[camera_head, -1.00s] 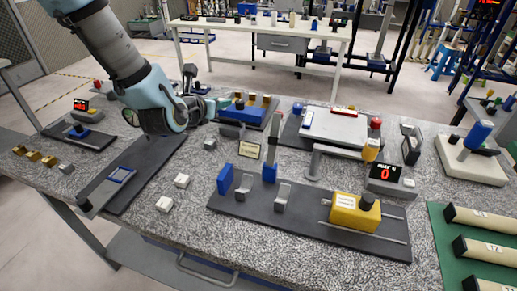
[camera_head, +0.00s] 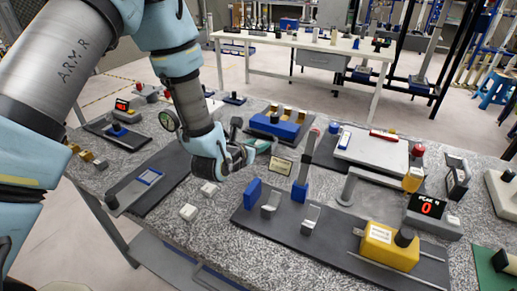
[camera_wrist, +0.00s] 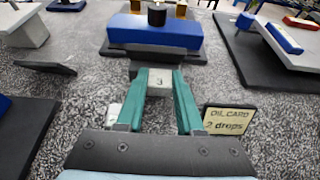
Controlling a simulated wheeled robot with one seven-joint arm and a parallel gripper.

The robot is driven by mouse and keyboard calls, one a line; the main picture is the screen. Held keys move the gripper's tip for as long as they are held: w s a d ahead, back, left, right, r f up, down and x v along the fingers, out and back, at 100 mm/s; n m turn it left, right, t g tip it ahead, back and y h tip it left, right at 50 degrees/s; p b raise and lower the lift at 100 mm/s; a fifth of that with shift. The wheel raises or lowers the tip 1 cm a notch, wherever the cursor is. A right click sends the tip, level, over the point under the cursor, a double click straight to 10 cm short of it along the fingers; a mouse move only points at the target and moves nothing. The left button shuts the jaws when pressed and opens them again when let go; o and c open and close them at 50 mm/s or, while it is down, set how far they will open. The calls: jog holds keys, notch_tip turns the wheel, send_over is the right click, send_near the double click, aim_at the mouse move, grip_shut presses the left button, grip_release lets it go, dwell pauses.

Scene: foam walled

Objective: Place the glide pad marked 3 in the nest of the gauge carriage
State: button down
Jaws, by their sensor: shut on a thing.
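My gripper (camera_wrist: 160,88) has teal fingers and is shut on a pale grey block marked 3, the glide pad (camera_wrist: 160,82), in the wrist view. In the head view my gripper (camera_head: 252,152) hangs over the middle of the bench, left of the small sign, and the pad is hidden there. I cannot tell how far the pad is above the bench. A yellow block (camera_head: 388,247) with a black knob sits on rails at the front right, beside a display reading 0. Neither is clearly labelled as the gauge carriage.
Two whitish blocks (camera_head: 188,212) (camera_head: 209,188) lie on the speckled bench. An oil card sign (camera_wrist: 227,121) stands right of my fingers in the wrist view. A blue block (camera_wrist: 155,31) on a dark plate is beyond them. A blue-based post (camera_head: 304,170) rises right of my gripper.

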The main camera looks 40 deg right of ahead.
jog(key=shift+f, duration=1.1)
jog(key=shift+f, duration=0.2)
jog(key=c, duration=0.5)
grip_release()
jog(key=shift+c, duration=0.2)
jog(key=shift+r, duration=0.1)
jog(key=shift+r, duration=0.25)
jog(key=b+v, duration=0.1)
jog(key=v, duration=1.1)
